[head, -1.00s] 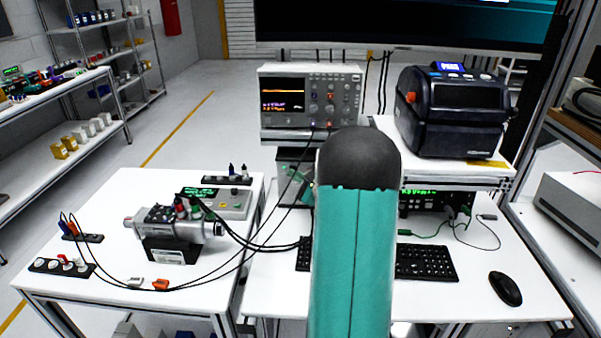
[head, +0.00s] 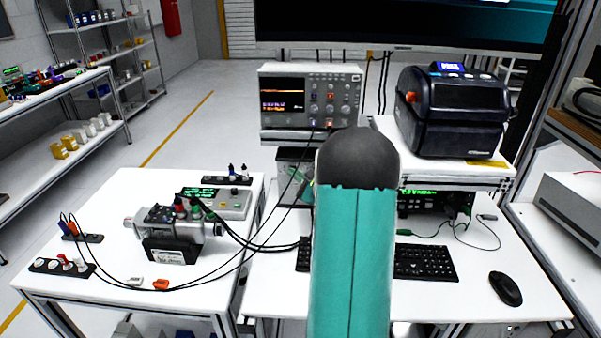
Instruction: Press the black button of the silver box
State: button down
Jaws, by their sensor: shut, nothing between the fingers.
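A silver-grey box (head: 236,212) with a green-lit display and small coloured buttons lies on the left white table, behind a silver motor (head: 158,218) on a black stand. It is the likeliest silver box, but I cannot make out a black button on it. My teal arm link with a black rounded cap fills the middle of the view, right of the box. A small teal part shows just left of the link, beside a dark box (head: 292,160) under the oscilloscope. My gripper's fingers are not visible; the arm link may hide them.
An oscilloscope (head: 310,95), a black printer (head: 453,110), a keyboard (head: 425,263) and a mouse (head: 505,288) stand at the right table. The left table's back left is clear.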

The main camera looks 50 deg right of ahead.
jog(key=shift+s+a, duration=0.25)
jog(key=shift+a, duration=0.05)
jog(key=shift+s+a, duration=0.95)
jog(key=shift+a, duration=0.25)
jog(key=shift+s+a, duration=0.9)
jog(key=shift+a, duration=0.25)
